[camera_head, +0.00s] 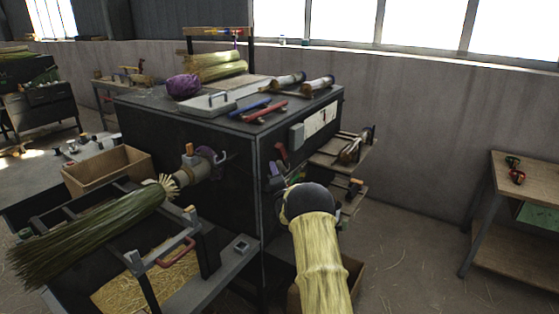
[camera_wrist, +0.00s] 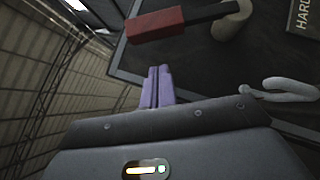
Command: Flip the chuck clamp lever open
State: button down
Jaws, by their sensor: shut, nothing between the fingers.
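A grey chuck (camera_head: 192,172) sticks out from the left face of the dark machine cabinet (camera_head: 235,200), with a small orange-brown part (camera_head: 189,149) on top. A green broom bundle (camera_head: 95,235) lies in front of it, its tied end close to the chuck. In the wrist view, my gripper's purple fingers (camera_wrist: 157,88) are together and hold nothing. Beyond their tips is a red grip (camera_wrist: 155,23) on a black bar that meets a beige rounded piece (camera_wrist: 232,20). I cannot tell whether this is the clamp lever. The fingers appear apart from it.
A pale hook (camera_wrist: 285,90) is right of the fingers. Tools and a purple bundle (camera_head: 183,86) lie on top. An open wooden box (camera_head: 108,170) is left; a side table (camera_head: 520,180) is right.

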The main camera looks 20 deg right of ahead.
aim_at(280, 158)
jog(key=shift+w+d+r+p, duration=0.2)
jog(key=shift+w+d+r, duration=0.25)
jog(key=shift+d, duration=0.25)
jog(key=shift+w+d+r+p, duration=0.2)
jog(key=shift+w+d+r, duration=0.2)
jog(key=shift+d, duration=0.3)
jog(key=shift+d+r, duration=0.1)
jog(key=shift+r, duration=0.1)
